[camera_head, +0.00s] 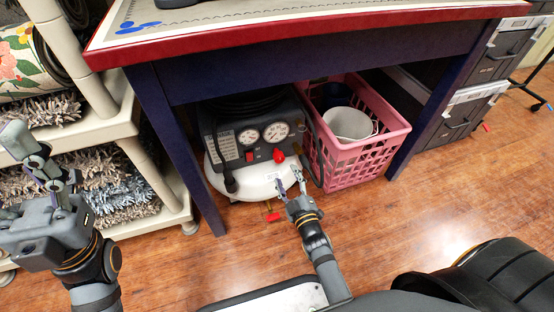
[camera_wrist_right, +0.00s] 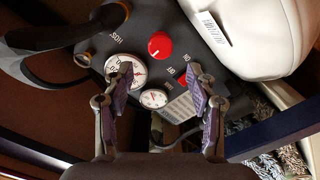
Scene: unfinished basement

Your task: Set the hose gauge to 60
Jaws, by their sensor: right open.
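A dark-panelled air compressor with a white tank (camera_head: 245,183) stands under the table. Its larger gauge (camera_head: 276,131) sits right of a smaller gauge (camera_head: 248,136); in the right wrist view the larger gauge (camera_wrist_right: 125,70) is near an upside-down HOSE label. The needle readings are too small to tell. A red knob (camera_head: 279,155) is below the larger gauge, and shows in the right wrist view (camera_wrist_right: 160,45). My right gripper (camera_head: 288,184) is open and empty, in front of the tank and below the knob. My left gripper (camera_head: 45,155) looks open and empty, by the shelf.
A pink basket (camera_head: 355,160) holding a white bucket (camera_head: 348,123) stands right of the compressor. The red-edged table (camera_head: 290,32) is overhead, with a leg (camera_head: 183,155) to the left. A black hose (camera_head: 313,150) runs beside the panel. Open wooden floor lies in front.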

